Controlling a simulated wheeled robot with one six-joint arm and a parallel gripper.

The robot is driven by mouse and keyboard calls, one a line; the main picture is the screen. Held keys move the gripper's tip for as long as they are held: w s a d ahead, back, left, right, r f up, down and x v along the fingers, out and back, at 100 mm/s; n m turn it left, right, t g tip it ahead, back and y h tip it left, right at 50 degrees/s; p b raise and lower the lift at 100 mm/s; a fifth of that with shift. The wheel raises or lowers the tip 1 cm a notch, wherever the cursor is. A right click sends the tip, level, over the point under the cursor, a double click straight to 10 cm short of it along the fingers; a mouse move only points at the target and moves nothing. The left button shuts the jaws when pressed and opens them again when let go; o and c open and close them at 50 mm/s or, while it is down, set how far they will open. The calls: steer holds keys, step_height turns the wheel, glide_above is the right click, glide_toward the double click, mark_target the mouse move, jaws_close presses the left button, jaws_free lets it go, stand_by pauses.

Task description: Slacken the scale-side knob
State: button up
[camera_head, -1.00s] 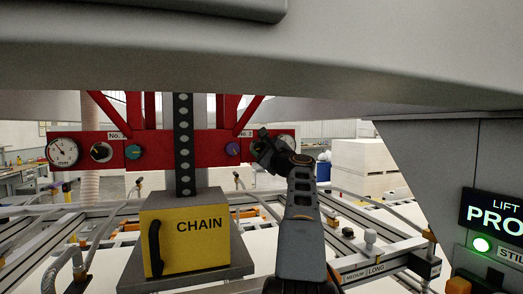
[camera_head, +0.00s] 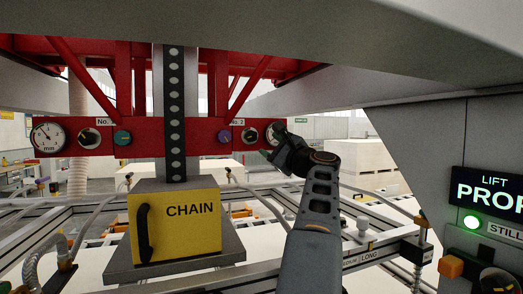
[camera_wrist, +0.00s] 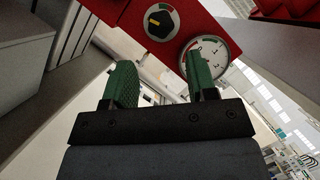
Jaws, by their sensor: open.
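A red beam (camera_head: 185,137) carries knobs and dials across the middle of the head view. On its No. 2 side are a purple knob (camera_head: 224,136), a dark round knob (camera_head: 250,137) and a white dial gauge (camera_head: 270,132). My gripper (camera_head: 274,143) is open and empty in front of the gauge, partly hiding it, right of the dark knob. In the wrist view the dark knob (camera_wrist: 160,22) has a yellow pointer and a red and green rim. It lies beyond the green fingertips (camera_wrist: 156,66), apart from them. The gauge (camera_wrist: 212,60) shows behind the right finger.
The No. 1 side has a gauge (camera_head: 48,136), a dark knob (camera_head: 89,138) and a teal knob (camera_head: 122,137). A yellow CHAIN box (camera_head: 175,228) stands below the vertical column. A grey panel with a green light (camera_head: 472,222) stands at the right.

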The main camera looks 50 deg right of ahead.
steer(key=shift+b+v, duration=0.55)
steer(key=shift+v, duration=1.5)
